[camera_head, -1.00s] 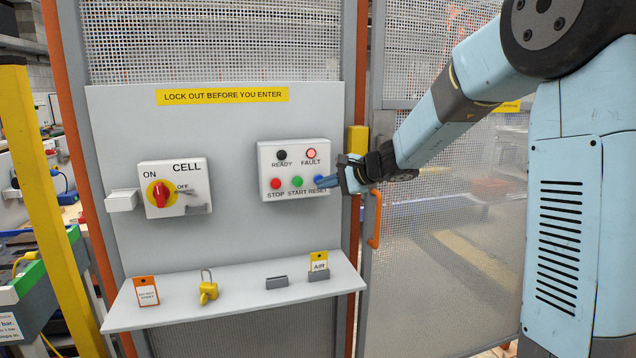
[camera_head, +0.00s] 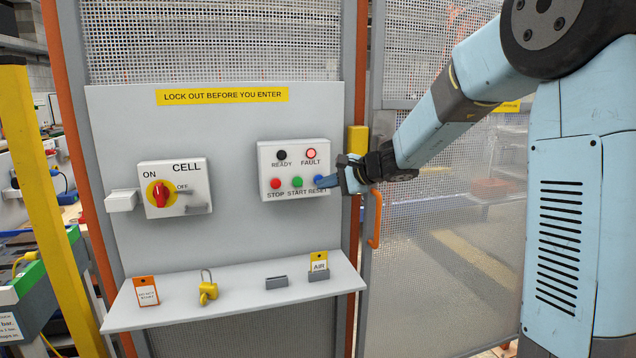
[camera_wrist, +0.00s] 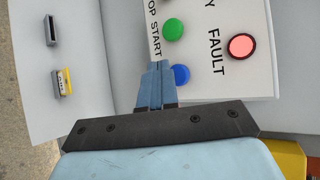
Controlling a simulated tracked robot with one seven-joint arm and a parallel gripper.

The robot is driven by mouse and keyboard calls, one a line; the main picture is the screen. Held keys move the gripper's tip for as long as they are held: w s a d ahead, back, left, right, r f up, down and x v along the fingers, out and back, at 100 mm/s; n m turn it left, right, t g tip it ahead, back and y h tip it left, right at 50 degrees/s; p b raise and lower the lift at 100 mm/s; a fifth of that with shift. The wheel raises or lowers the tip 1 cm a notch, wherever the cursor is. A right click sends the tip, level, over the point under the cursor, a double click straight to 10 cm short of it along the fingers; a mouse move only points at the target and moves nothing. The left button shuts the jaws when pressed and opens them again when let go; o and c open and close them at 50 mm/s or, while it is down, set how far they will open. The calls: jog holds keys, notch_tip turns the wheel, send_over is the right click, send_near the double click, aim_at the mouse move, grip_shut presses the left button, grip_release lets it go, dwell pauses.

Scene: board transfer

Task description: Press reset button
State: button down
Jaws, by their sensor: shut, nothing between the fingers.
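The blue RESET button (camera_head: 318,180) is at the lower right of the white button box (camera_head: 268,155) on the grey panel. My gripper (camera_head: 328,182) is shut and empty. Its blue fingertips are close to the RESET button, beside it in the wrist view (camera_wrist: 155,68). I cannot tell whether they touch the button or the box. The green START button (camera_head: 297,182) and red STOP button (camera_head: 276,183) sit to the left. The FAULT lamp (camera_head: 311,153) looks lit pale red; the READY lamp (camera_head: 281,155) is dark.
The CELL switch (camera_head: 160,194) with its red knob is left on the panel. The shelf (camera_head: 235,290) below holds a yellow padlock (camera_head: 208,291), an orange tag (camera_head: 146,291) and a yellow AIR tag (camera_head: 319,261). An orange door handle (camera_head: 375,218) is below my gripper.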

jog(key=shift+w, duration=0.2)
jog(key=shift+w+a, duration=0.1)
jog(key=shift+w, duration=0.15)
jog(key=shift+w+a, duration=0.15)
jog(key=shift+w, duration=0.3)
dwell(1.0)
jog(key=shift+s, duration=0.15)
jog(key=shift+s+d, duration=0.3)
jog(key=shift+s, duration=0.4)
jog(key=shift+s+d, duration=0.2)
jog(key=shift+s, duration=0.6)
jog(key=shift+s+d, duration=0.25)
jog(key=shift+s, duration=0.55)
jog(key=shift+s+d, duration=0.2)
jog(key=shift+s, duration=0.6)
